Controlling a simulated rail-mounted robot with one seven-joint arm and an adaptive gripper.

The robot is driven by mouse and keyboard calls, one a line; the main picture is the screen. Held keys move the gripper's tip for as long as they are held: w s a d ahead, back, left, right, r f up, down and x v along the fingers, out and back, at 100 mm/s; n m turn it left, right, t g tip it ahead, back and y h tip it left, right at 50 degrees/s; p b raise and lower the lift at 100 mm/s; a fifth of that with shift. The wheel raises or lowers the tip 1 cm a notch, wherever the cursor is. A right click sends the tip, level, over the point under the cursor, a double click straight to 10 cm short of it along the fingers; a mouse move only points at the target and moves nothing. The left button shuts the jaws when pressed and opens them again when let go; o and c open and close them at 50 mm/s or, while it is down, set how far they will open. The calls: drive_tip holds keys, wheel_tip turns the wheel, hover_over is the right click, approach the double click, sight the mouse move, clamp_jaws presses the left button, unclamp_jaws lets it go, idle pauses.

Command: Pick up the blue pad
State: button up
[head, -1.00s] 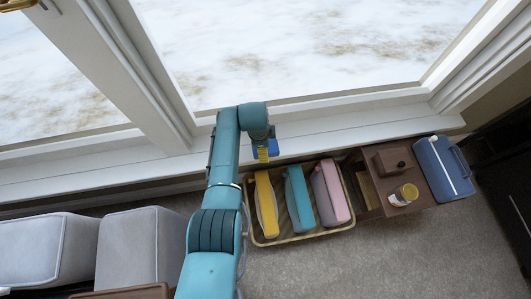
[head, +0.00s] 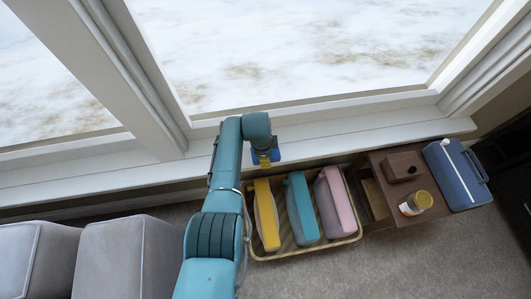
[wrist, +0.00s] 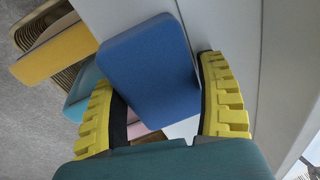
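The blue pad (wrist: 152,65) is a flat rounded block in the middle of the wrist view. My gripper (wrist: 158,95) has its yellow fingers on either side of it, and their dark inner faces press on its two edges. In the head view, my gripper (head: 264,158) is over the front edge of the window sill, behind the basket. I cannot tell whether the pad still touches the sill.
A basket (head: 290,251) below holds a yellow pad (head: 266,215), a teal pad (head: 302,208) and a pink pad (head: 337,203). To its right, a brown box (head: 400,166) and a jar (head: 416,203) stand on a wooden unit (head: 385,215), beside a blue cooler (head: 455,172). Grey cushions (head: 120,255) are at left.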

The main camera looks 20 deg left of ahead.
drive_tip(key=c, duration=0.3)
wheel_tip(320, 180, up, 10)
drive_tip(key=p, duration=0.7)
drive_tip(key=shift+p, duration=0.4)
drive_tip(key=shift+o, duration=0.8)
drive_tip(key=c, duration=0.3)
